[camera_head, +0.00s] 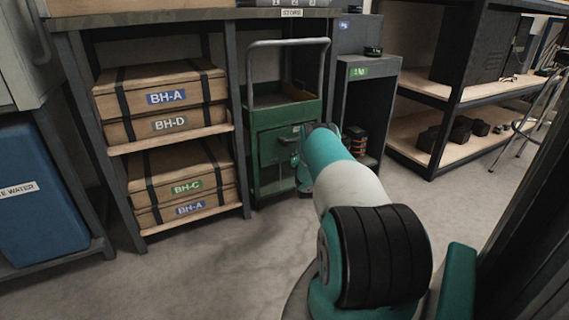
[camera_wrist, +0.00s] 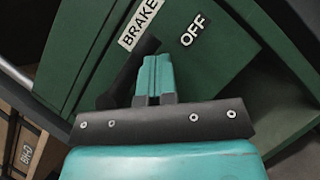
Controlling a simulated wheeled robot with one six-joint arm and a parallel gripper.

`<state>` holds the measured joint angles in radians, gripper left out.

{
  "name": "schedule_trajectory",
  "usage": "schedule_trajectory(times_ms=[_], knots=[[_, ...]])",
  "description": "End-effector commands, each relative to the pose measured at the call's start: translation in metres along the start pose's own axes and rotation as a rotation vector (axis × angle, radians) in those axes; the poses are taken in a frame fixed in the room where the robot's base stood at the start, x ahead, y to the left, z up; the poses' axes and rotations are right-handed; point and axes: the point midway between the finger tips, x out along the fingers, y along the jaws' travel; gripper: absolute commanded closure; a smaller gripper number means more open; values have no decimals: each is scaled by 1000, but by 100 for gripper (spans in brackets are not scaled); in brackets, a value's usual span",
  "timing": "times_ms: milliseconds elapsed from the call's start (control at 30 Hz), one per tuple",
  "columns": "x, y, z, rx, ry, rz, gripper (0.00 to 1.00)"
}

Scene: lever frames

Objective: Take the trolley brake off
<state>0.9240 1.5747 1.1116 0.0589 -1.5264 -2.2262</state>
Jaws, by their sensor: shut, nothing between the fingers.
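The green trolley (camera_head: 262,118) with a grey push handle (camera_head: 327,62) stands between the shelf rack and a dark cabinet in the head view. In the wrist view its green panel (camera_wrist: 225,65) carries a BRAKE label (camera_wrist: 140,23) and an OFF label (camera_wrist: 195,29). A dark bar (camera_wrist: 142,57), which looks like the brake lever, slants down-left below the BRAKE label, just left of my fingers. My gripper (camera_wrist: 154,62) is shut and empty in front of the panel. I cannot tell if it touches the bar. In the head view my arm hides the fingertips.
A rack with wooden boxes (camera_head: 160,90) stands close on the trolley's left. A dark cabinet (camera_head: 372,68) stands on its right, with a shelf unit (camera_head: 400,125) beyond. A blue container (camera_head: 40,205) is at far left. The grey floor in front of the rack is clear.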

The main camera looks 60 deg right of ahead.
Motion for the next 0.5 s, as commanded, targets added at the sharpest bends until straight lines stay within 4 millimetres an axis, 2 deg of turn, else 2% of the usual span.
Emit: schedule_trajectory(times_ms=[333,500], knots=[[0,-2,0,-1,-4,2,100],[-10,-20,-8,-3,-6,-3,100]])
